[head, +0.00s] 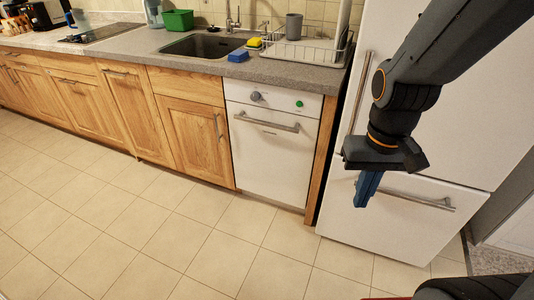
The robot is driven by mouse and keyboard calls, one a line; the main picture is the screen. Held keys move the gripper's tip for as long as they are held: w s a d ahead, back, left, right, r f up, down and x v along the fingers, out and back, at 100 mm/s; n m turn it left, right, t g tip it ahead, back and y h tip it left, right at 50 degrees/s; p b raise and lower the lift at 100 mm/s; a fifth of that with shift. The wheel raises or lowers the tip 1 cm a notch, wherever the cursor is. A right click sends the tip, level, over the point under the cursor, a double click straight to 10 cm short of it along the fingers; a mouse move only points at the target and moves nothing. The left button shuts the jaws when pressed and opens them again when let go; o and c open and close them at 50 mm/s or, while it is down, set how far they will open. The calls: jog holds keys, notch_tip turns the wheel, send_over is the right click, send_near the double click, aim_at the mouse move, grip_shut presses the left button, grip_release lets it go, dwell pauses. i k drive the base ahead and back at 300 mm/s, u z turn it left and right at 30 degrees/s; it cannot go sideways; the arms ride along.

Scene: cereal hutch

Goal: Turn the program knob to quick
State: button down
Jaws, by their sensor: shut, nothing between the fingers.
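The program knob (256,96) is a small grey round knob at the upper left of the white dishwasher's (270,160) front panel. Its pointer direction is too small to read. A small green button (299,104) sits to the right of it on the same panel. My gripper (364,200) hangs pointing down in front of the fridge, to the right of and below the knob and well apart from it. Its blue fingers are shut and hold nothing.
The dishwasher's bar handle (266,122) sticks out below the knob. The white fridge (400,210) stands right of the dishwasher. A dish rack (300,48), a blue sponge (238,56) and a sink (205,46) are on the counter above. The tiled floor (190,235) in front is clear.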

aim_at(255, 96)
jog(key=k, duration=0.65)
jog(key=u, duration=0.4)
jog(key=i, duration=1.5)
jog(key=z, duration=0.45)
